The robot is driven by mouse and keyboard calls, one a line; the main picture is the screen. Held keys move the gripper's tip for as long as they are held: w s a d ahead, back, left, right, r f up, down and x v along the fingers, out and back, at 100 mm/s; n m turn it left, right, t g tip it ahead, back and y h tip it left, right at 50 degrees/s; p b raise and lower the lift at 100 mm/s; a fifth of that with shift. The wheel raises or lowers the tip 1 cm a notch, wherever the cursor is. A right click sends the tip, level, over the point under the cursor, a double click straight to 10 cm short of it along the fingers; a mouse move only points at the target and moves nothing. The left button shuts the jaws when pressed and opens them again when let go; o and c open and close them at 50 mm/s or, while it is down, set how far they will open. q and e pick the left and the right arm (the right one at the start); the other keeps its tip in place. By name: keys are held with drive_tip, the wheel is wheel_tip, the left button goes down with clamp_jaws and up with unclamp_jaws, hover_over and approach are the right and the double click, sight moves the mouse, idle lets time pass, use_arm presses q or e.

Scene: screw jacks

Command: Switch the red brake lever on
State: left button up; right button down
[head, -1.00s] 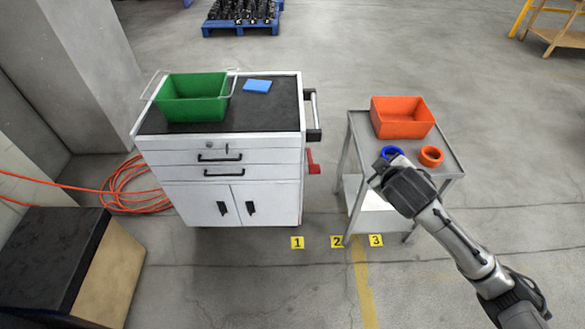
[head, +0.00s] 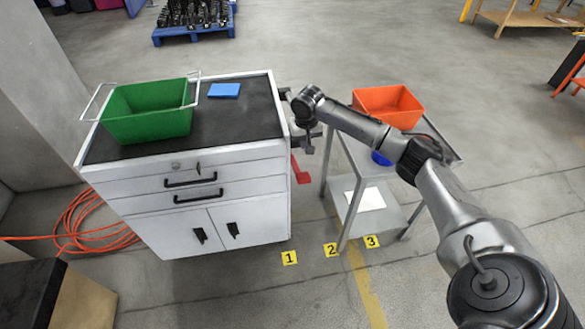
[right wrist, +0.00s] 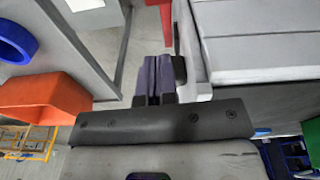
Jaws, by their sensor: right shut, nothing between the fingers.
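The red brake lever (head: 300,171) hangs low at the right side of the white cabinet trolley (head: 195,216). In the right wrist view the red lever (right wrist: 166,22) shows just beyond my fingertips, beside the trolley's pale side. My right gripper (head: 304,147) points down close to the trolley's right side, a little above the lever. In the right wrist view its two dark fingers (right wrist: 154,62) are pressed together with nothing between them. I cannot tell whether they touch the lever. My left gripper is not in view.
A grey side table (head: 341,178) stands close on the right, with an orange bin (head: 388,106) and a blue ring (head: 381,159), partly hidden by my arm. A green bin (head: 147,112) and a blue pad (head: 224,90) lie on the trolley. The gap between trolley and table is narrow.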

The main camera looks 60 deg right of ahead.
drive_tip(key=shift+w+r+m, duration=0.1)
drive_tip(key=shift+w+m, duration=0.05)
drive_tip(key=shift+m, duration=0.25)
drive_tip(key=b, duration=0.5)
hover_over(302, 175)
wheel_tip(302, 175, down, 12)
drive_tip(key=shift+w+f, duration=0.1)
drive_tip(key=shift+f, duration=0.1)
drive_tip(key=shift+s+a+f+b, duration=0.1)
drive_tip(key=shift+s+f+b, duration=0.1)
drive_tip(key=shift+f, duration=0.15)
drive_tip(key=shift+s+a+f+b, duration=0.1)
drive_tip(key=shift+f+b, duration=0.05)
drive_tip(key=shift+f, duration=0.15)
